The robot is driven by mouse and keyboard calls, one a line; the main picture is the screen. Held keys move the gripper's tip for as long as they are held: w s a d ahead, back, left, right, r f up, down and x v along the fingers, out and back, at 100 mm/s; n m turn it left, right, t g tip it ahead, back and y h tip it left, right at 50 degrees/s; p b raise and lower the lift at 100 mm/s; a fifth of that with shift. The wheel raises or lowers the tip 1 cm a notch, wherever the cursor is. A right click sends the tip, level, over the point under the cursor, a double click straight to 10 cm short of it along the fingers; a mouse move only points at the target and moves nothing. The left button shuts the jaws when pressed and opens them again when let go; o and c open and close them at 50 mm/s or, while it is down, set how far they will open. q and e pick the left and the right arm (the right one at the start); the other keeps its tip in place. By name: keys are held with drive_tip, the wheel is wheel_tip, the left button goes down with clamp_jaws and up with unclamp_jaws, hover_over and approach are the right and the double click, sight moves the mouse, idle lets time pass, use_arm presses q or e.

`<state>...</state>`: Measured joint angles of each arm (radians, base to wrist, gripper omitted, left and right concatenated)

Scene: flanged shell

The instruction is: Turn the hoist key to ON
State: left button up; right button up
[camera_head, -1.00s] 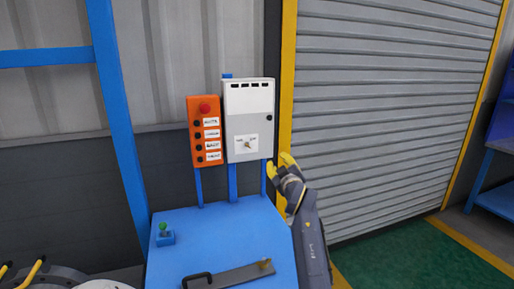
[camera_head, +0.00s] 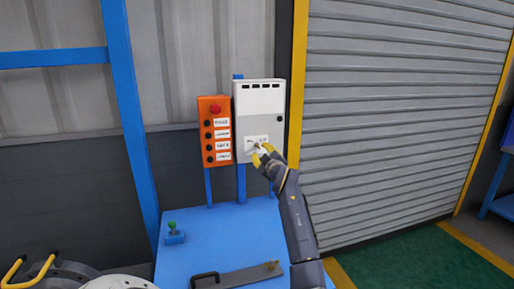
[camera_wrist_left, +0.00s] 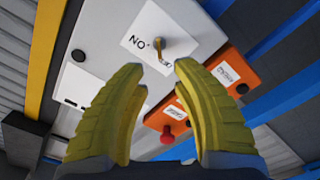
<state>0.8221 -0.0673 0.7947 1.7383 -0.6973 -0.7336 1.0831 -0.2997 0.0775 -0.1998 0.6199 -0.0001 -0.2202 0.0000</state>
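The hoist key (camera_wrist_left: 160,48) is a small brass key in a white label plate on the light grey control box (camera_head: 259,100). One mark beside it reads ON, upside down in the left wrist view; another mark is partly hidden. I cannot tell which mark the key points to. My left gripper (camera_wrist_left: 160,72) has yellow fingers spread apart with nothing between them. The key lies just beyond the fingertips, apart from them in the picture. In the head view the left gripper (camera_head: 262,154) is in front of the box's lower part and partly covers the label. My right gripper is not in view.
An orange button box (camera_head: 215,132) with a red button stands left of the control box. A roller shutter (camera_head: 400,110) is at right.

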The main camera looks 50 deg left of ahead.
sight(258, 147)
use_arm(q)
drive_tip(key=shift+x, duration=4)
drive_tip(key=shift+c, duration=0.2)
clamp_jaws()
